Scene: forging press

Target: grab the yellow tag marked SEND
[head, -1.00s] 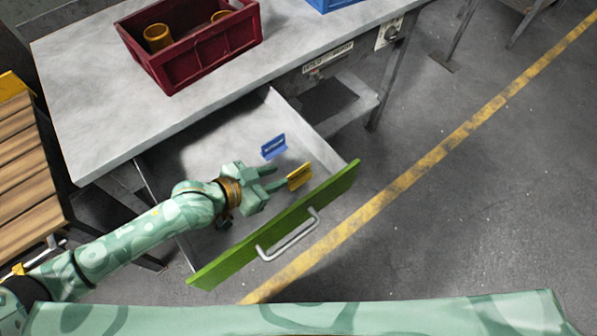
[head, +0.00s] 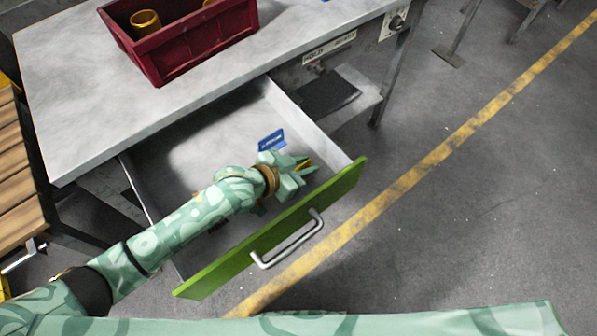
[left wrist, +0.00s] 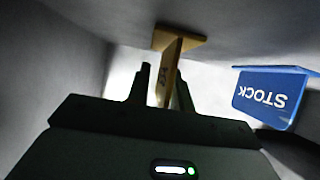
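The yellow tag (head: 304,164) stands in the open drawer (head: 205,143) near its green front, mostly hidden by my left gripper (head: 306,167). In the left wrist view the yellow tag (left wrist: 170,66) is seen nearly edge-on, with a wider yellow base; its lettering is too foreshortened to read surely. My left gripper (left wrist: 162,88) is open, with one finger on each side of the tag. A gap shows between the tag and the left-hand finger; the other finger is close to it. My right gripper is not in view.
A blue tag (head: 271,140) stands close behind the gripper; in the left wrist view the blue tag (left wrist: 270,97) reads STOCK upside down. The green drawer front (head: 270,235) with its handle lies nearby. A red crate (head: 178,45) stands on the workbench (head: 90,100).

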